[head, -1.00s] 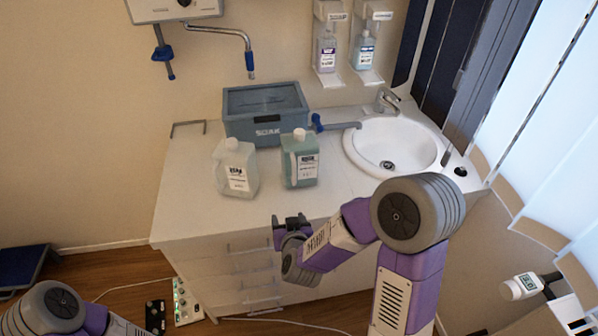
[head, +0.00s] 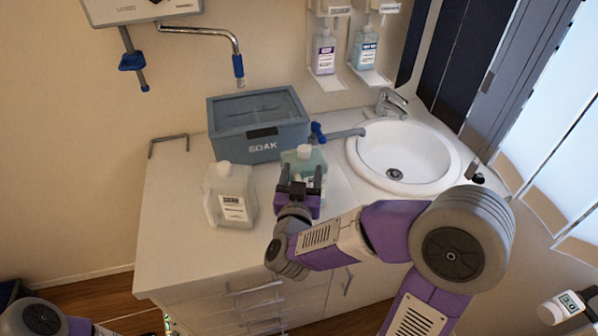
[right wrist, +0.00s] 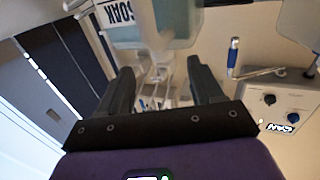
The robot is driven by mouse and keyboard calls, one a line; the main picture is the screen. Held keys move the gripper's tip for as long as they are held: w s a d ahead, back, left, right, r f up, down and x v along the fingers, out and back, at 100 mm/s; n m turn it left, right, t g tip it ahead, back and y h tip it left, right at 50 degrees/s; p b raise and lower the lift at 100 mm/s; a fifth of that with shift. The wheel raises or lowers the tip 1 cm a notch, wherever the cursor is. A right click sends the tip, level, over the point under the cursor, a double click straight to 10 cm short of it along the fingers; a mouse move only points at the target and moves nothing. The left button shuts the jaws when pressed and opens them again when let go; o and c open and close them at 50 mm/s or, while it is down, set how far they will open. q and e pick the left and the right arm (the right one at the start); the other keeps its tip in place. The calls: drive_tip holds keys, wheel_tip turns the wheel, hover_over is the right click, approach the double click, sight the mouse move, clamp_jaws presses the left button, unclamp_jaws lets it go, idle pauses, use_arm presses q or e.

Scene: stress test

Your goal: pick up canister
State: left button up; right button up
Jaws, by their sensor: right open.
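Two canisters stand upright on the white counter. The clear-white canister (head: 230,195) is on the left with a white cap and label. The greenish canister (head: 309,163) is right of it, its lower part hidden behind my right gripper (head: 298,187). My right gripper is open, its fingers in front of the greenish canister; I cannot tell whether they touch it. In the right wrist view the two fingers (right wrist: 160,70) are spread apart, with pale and teal shapes beyond them that are hard to tell apart. My left gripper is not visible.
A blue-grey SOAK box (head: 258,120) stands behind the canisters. A white sink (head: 400,155) with a tap is to the right. Bottles (head: 325,52) hang in wall dispensers above. The counter's left part (head: 170,200) is clear.

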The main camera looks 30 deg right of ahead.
sight(303, 153)
drive_tip(key=shift+w+d+r+p, duration=0.2)
drive_tip(key=shift+d+p, duration=0.15)
drive_tip(key=shift+p, duration=0.25)
drive_tip(key=shift+w+d+f, duration=0.15)
drive_tip(key=shift+w, duration=0.15)
drive_tip(key=x, duration=0.5)
drive_tip(key=shift+w+a+r, duration=0.15)
drive_tip(key=shift+a+r, duration=0.05)
drive_tip(key=shift+r, duration=0.05)
drive_tip(key=shift+c, duration=0.5)
clamp_jaws()
drive_tip(key=shift+r, duration=0.2)
